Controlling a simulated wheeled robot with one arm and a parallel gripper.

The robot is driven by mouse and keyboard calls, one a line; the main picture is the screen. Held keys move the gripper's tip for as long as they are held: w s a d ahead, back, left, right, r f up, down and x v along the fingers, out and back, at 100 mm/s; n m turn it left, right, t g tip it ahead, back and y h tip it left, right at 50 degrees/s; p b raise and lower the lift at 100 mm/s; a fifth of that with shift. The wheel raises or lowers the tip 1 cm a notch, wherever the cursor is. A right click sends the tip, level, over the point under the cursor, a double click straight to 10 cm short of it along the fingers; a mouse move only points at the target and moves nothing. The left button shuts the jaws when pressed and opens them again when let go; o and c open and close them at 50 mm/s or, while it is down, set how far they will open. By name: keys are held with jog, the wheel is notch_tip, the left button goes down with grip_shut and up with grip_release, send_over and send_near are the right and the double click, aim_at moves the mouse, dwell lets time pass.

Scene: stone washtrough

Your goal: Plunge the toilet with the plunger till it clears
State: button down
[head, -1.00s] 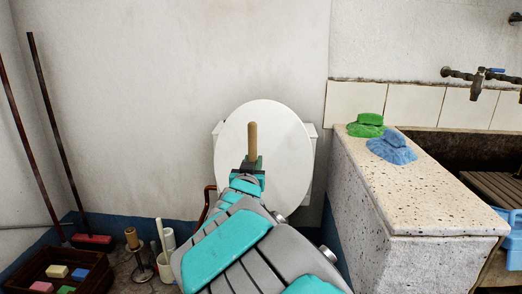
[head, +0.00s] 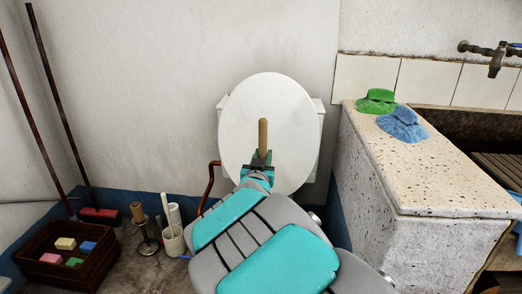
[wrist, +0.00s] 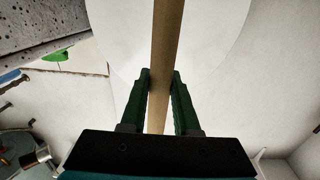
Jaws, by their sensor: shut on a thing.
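My gripper (head: 260,160) is shut on the plunger's wooden handle (head: 263,136). The handle stands upright above the jaws in the head view. In the wrist view the handle (wrist: 165,45) passes between the two green fingers (wrist: 161,90). The plunger's rubber cup is hidden. The toilet (head: 268,130) stands against the back wall, with its round white lid raised behind the handle. The bowl is hidden behind my arm, so I cannot tell whether the cup is in it or touching it.
A speckled stone trough (head: 385,170) stands close on the right, with green (head: 377,98) and blue (head: 402,124) cloths on its ledge. On the left floor are a crate of colored blocks (head: 110,258), a stand (head: 147,238), a white brush holder (head: 173,240) and a broom (head: 100,215).

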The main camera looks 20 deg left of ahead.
jog(key=shift+f+b, duration=3.8)
jog(key=shift+f, duration=3.6)
jog(key=shift+f+b, duration=1.55)
jog(key=shift+f, duration=1.55)
jog(key=shift+r, duration=0.1)
jog(key=shift+r+p, duration=1.3)
jog(key=shift+r, duration=1.8)
jog(key=shift+f, duration=0.15)
jog(key=shift+f+b, duration=1.5)
jog(key=shift+f, duration=1.5)
jog(key=shift+r, duration=0.1)
